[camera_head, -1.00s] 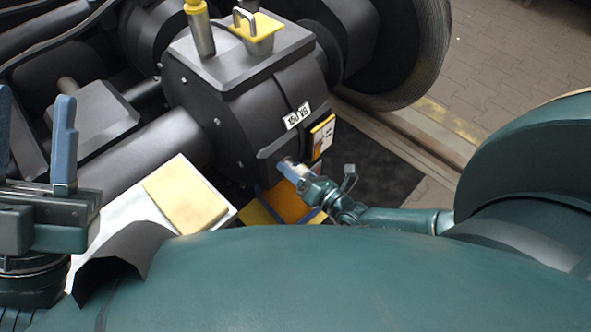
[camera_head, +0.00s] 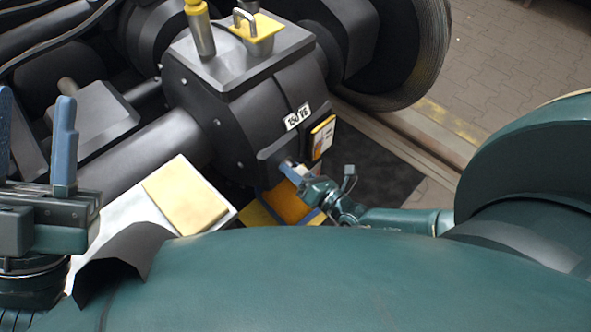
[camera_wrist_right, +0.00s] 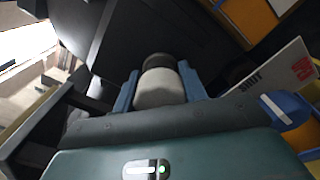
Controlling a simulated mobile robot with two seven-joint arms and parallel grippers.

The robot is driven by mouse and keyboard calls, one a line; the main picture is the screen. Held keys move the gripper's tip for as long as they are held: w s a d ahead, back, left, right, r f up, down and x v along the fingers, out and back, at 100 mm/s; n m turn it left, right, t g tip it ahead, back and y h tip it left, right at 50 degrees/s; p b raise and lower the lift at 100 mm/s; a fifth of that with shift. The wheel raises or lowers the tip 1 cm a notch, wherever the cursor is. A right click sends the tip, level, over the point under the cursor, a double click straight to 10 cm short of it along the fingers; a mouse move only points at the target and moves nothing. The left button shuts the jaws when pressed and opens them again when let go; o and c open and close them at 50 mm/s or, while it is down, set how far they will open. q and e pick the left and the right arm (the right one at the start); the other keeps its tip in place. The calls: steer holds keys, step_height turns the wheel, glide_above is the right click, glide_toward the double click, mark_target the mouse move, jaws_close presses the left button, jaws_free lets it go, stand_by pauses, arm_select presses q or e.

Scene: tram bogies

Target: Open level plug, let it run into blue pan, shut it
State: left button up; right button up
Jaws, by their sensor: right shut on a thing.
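The dark gear housing (camera_head: 235,110) with a white number label stands in the middle of the head view. My right gripper (camera_head: 287,167) is at its lower front. In the right wrist view its blue fingers (camera_wrist_right: 160,88) are shut on a pale grey round plug (camera_wrist_right: 160,88), which has a dark ring behind it. The plug is hidden in the head view. Below this gripper lies an orange surface (camera_head: 290,203) with a bluish edge; I cannot tell whether it is the blue pan. My left gripper (camera_head: 35,110) is open and empty at the left.
A plate marked SHUT (camera_wrist_right: 265,80) is close to the right gripper. A white surface (camera_head: 115,218) with a yellow pad (camera_head: 186,193) lies left of the housing. A wheel (camera_head: 412,60) stands behind right. Paved floor (camera_head: 515,60) is clear at the upper right.

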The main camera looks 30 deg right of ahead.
steer(key=n, duration=0.3)
steer(key=shift+n, duration=0.4)
steer(key=n, duration=0.3)
steer(key=shift+n, duration=0.4)
steer(key=n, duration=0.4)
steer(key=shift+s+a, duration=0.1)
steer(key=n, duration=1)
steer(key=shift+a+f, duration=0.1)
steer(key=n, duration=0.6)
steer(key=shift+p, duration=0.4)
arm_select(q)
steer(key=shift+w+d+f+n+y, duration=0.1)
steer(key=shift+w+f+n+y, duration=0.15)
steer(key=shift+f+n+y, duration=0.5)
arm_select(e)
steer(key=shift+n, duration=0.9)
arm_select(q)
steer(key=shift+r+n, duration=0.1)
steer(key=shift+n, duration=0.15)
arm_select(e)
steer(key=shift+f, duration=0.1)
